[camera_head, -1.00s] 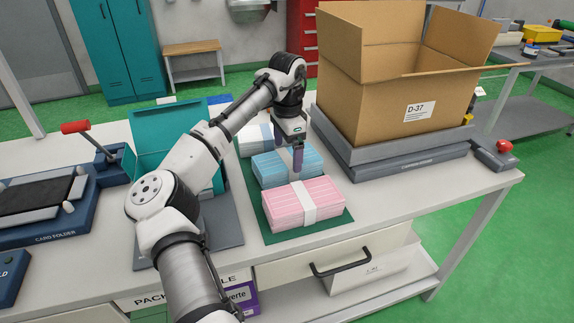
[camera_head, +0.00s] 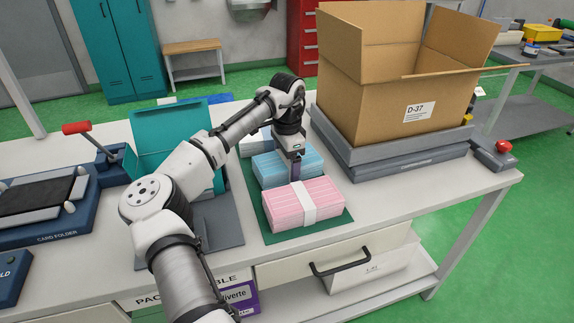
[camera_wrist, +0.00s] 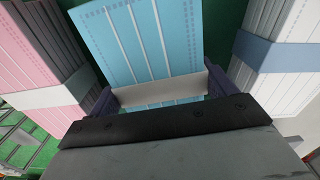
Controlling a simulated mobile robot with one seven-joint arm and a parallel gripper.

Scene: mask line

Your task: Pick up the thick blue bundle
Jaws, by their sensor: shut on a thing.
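The thick blue bundle (camera_head: 268,170) lies in the middle of a row of bundles on the green mat (camera_head: 338,229). It also shows in the wrist view (camera_wrist: 130,35), with a pale band around it. My gripper (camera_head: 292,168) is down at the blue bundle, with one dark finger on each side, shut on it across the band. The wrist view shows both fingers (camera_wrist: 170,88) against the bundle's sides. I cannot tell whether any gap lies under the bundle. My gripper hides part of its top in the head view.
A pink bundle (camera_head: 285,208) lies close in front, and a white bundle (camera_head: 250,140) close behind. A large open cardboard box (camera_head: 370,105) stands on a grey platform to the right.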

